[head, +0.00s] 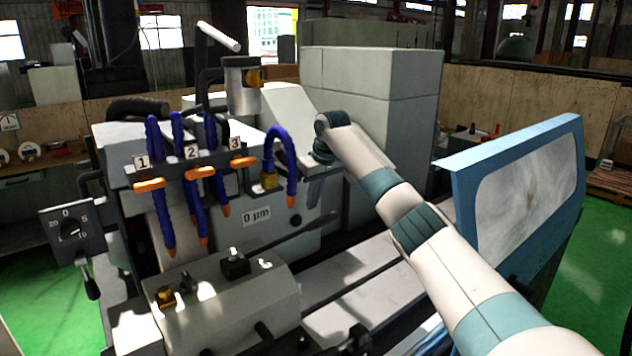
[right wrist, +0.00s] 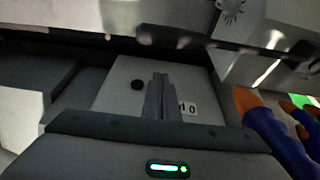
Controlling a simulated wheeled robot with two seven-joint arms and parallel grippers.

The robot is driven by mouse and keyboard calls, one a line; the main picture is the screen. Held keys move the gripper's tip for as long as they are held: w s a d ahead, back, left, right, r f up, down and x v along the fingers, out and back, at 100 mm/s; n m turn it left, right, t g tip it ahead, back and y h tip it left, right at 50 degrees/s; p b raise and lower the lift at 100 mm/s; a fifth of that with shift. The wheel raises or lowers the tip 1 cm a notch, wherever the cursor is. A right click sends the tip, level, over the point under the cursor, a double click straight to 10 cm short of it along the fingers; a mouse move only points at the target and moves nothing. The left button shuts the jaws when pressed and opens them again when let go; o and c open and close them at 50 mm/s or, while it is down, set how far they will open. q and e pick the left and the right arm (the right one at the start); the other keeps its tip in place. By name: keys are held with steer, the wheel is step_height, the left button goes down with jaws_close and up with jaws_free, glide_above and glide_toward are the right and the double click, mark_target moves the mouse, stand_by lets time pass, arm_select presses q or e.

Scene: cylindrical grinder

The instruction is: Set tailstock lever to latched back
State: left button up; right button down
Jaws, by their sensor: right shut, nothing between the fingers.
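The tailstock (head: 225,312) is the grey block at the lower middle of the head view. A long dark lever (head: 292,234) slants up and right from near the black block on its top, passing in front of the 0 µm panel. I cannot tell whether it is latched. My right gripper (head: 312,184) is above and behind the lever's far end, apart from it, and partly hidden by its own wrist. In the right wrist view its fingers (right wrist: 162,97) are shut and empty, in front of the pale panel. My left gripper is out of view.
Blue coolant hoses (head: 283,160) with orange tips hang left of my right gripper. The grey machine housing (head: 372,95) stands behind it. A blue-framed guard (head: 520,195) stands at the right. A control box (head: 70,228) with a dial is at the left.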

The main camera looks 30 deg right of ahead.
steer(key=s+p, duration=0.1)
steer(key=s+f+p, duration=0.1)
steer(key=s+p, duration=0.1)
steer(key=shift+s+d+f, duration=0.1)
steer(key=shift+s, duration=0.2)
steer(key=shift+d+f+m, duration=0.1)
steer(key=shift+f+m, duration=0.05)
steer(key=shift+m, duration=0.15)
stand_by(0.4)
